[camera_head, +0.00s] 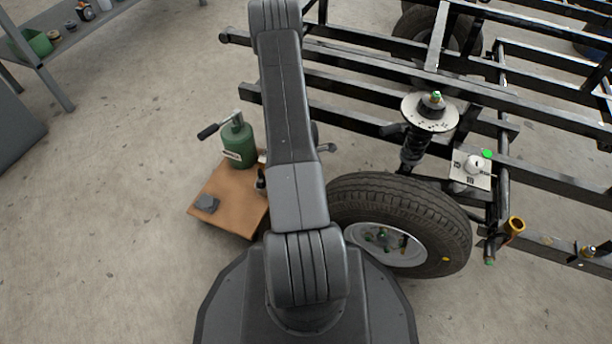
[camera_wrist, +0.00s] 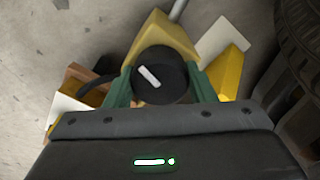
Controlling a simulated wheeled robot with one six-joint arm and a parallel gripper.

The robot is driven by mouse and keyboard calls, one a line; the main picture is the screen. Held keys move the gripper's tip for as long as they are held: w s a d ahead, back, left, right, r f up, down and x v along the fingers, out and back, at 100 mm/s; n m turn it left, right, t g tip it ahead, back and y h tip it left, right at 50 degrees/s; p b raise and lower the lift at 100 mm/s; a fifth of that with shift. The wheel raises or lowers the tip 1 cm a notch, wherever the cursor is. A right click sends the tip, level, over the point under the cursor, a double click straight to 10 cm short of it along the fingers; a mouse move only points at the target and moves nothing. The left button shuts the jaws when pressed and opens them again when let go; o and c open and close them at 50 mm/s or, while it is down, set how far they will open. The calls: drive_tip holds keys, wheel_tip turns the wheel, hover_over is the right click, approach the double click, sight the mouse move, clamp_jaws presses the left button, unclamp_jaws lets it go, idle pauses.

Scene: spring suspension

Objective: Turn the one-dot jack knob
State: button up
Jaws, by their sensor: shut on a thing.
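In the wrist view, a round black knob (camera_wrist: 172,84) with a white pointer bar sits on a yellow jack body (camera_wrist: 166,38). The bar slants from upper left to lower right. My gripper (camera_wrist: 160,73) has its two green fingers on opposite sides of the knob, shut on it. I cannot make out a dot mark on the knob or jack. In the head view, my own arm hides the gripper, the knob and the yellow jack.
Right of my arm are a tyre (camera_head: 420,208), a spring strut (camera_head: 413,148) and black frame rails (camera_head: 350,92).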

drive_tip(key=o, duration=1)
drive_tip(key=shift+r, duration=0.1)
wheel_tip(320, 180, up, 14)
drive_tip(key=p, duration=0.5)
